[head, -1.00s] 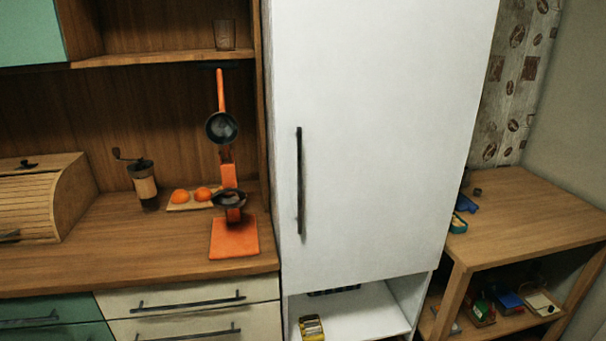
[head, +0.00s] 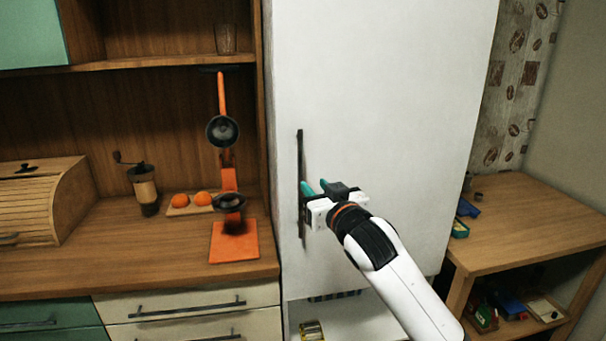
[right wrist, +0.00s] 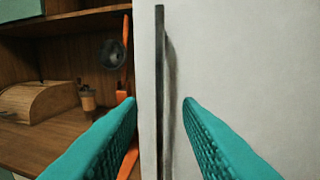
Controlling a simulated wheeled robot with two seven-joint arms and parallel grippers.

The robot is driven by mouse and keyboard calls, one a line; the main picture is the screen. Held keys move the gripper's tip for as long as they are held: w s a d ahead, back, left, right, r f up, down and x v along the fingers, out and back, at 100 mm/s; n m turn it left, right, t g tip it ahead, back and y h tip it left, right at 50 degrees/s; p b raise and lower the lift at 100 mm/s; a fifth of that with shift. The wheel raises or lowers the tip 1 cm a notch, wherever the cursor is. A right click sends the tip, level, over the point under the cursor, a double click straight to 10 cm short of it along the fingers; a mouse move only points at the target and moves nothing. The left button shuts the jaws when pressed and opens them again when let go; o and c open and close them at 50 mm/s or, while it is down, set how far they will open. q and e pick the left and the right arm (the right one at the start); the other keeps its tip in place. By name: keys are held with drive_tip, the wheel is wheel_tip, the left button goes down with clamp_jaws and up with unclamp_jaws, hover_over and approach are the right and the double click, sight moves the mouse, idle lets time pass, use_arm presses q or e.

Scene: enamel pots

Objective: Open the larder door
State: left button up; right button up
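The larder door (head: 390,90) is a tall white panel and looks shut. Its long dark vertical handle (head: 300,155) is near the left edge. My right gripper (head: 315,187) is at the lower half of the handle in the head view. In the right wrist view its two teal fingers are spread apart, and the handle (right wrist: 160,80) stands upright between them with space on both sides. The fingers do not visibly touch the handle. The handle's lower part is partly hidden by the gripper in the head view. My left gripper is not in view.
An open white shelf (head: 355,315) lies below the door. A wooden side table (head: 535,220) stands to the right. To the left, a counter (head: 130,255) carries a grinder (head: 145,188), oranges on a board and a bread box (head: 40,200).

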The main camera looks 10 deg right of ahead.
sight(301, 173)
drive_tip(key=w, duration=0.2)
drive_tip(key=w+a, duration=0.1)
drive_tip(key=w, duration=0.2)
drive_tip(key=w+p, duration=0.1)
drive_tip(key=w, duration=0.1)
drive_tip(key=shift+w+a, duration=0.3)
drive_tip(key=shift+c, duration=0.5)
clamp_jaws()
